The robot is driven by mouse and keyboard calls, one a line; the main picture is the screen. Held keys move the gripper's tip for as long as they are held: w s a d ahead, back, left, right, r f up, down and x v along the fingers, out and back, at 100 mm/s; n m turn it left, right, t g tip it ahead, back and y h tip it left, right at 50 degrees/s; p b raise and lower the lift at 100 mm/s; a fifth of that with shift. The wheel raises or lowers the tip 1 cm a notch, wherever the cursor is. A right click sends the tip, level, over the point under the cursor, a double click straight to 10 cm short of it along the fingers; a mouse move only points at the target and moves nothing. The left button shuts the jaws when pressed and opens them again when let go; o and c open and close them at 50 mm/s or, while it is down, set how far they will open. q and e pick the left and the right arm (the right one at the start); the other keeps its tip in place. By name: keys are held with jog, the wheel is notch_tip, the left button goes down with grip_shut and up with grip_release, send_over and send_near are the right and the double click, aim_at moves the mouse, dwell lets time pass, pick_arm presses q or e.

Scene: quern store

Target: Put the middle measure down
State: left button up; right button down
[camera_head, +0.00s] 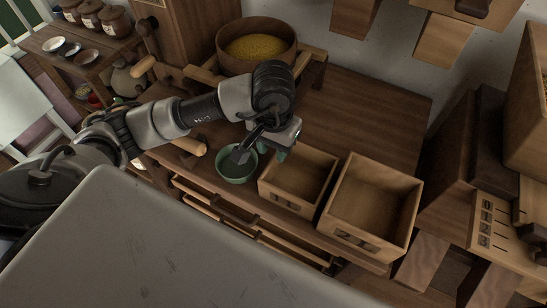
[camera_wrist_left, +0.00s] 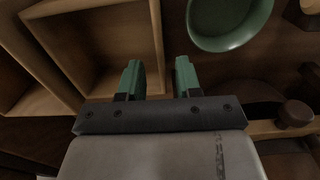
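Two open wooden boxes stand side by side on the wooden bench. The smaller box (camera_head: 285,197), which I take for the middle measure, has dark marks on its front; the larger box (camera_head: 367,247) is to its right. My left gripper (camera_head: 281,149) is at the smaller box's left back edge. In the left wrist view, its green fingers (camera_wrist_left: 160,80) are apart, with the smaller box's side wall (camera_wrist_left: 157,30) between them and a gap showing. The box seems to rest on the bench. My right gripper is not in view.
A green bowl (camera_head: 237,174) stands just left of the smaller box, close to my gripper. A round wooden tub (camera_head: 256,33) of yellow grain is behind. Bare bench (camera_head: 365,110) lies behind the boxes. Dark wooden furniture (camera_head: 455,165) stands at the right.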

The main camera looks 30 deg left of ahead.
pick_arm(q)
notch_tip(320, 180, up, 6)
jog(key=shift+f, duration=0.1)
dwell(0.6)
